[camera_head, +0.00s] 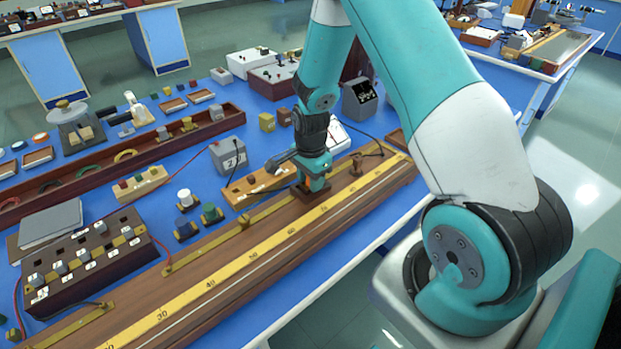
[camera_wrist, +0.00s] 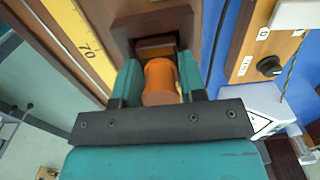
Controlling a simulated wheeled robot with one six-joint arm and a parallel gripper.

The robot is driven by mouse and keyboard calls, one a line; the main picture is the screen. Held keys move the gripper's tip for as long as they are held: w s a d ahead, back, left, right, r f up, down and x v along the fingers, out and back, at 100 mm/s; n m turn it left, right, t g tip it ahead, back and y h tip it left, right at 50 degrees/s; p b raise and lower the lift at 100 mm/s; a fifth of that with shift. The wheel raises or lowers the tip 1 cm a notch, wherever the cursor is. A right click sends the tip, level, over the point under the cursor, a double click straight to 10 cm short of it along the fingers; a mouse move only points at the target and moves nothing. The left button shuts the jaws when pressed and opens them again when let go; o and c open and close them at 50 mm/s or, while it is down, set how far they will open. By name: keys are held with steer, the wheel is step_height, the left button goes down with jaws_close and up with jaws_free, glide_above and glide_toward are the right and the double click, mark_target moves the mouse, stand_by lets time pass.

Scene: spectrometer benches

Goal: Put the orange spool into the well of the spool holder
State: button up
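In the wrist view the orange spool (camera_wrist: 160,80) sits between the two fingers of my gripper (camera_wrist: 160,76), which look closed against its sides. The spool's far end is at the opening of a dark brown square wooden block, the spool holder (camera_wrist: 128,27), with a recessed well. How deep the spool is in the well, I cannot tell. In the head view my gripper (camera_head: 314,184) points down at the holder (camera_head: 304,193) beside the yellow scale. The spool is hidden there.
A long wooden board with a yellow scale (camera_head: 255,257) runs beside the holder; the scale also shows in the wrist view (camera_wrist: 80,38). A small wooden panel (camera_head: 245,187) lies just left of my gripper. A brass post (camera_head: 357,165) stands to the right. Dark cables lie nearby.

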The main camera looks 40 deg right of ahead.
steer(key=o, duration=0.3)
steer(key=shift+f, duration=0.2)
steer(key=shift+o, duration=0.4)
steer(key=shift+s, duration=0.2)
steer(key=shift+f, duration=0.1)
step_height(320, 180, up, 18)
steer(key=b, duration=0.1)
steer(key=shift+w, duration=0.3)
steer(key=shift+a, duration=0.1)
steer(key=s+a+r+n+y, duration=0.2)
steer(key=s+a+r+n, duration=0.2)
steer(key=s+a+n, duration=0.7)
steer(key=s+a+r+n+y, duration=0.2)
steer(key=s+a+r+n, duration=0.2)
steer(key=s+a+n, duration=0.7)
steer(key=n, duration=0.2)
steer(key=shift+s+a+r+n, duration=0.2)
steer(key=shift+s+r+n, duration=0.05)
steer(key=shift+r+n, duration=0.15)
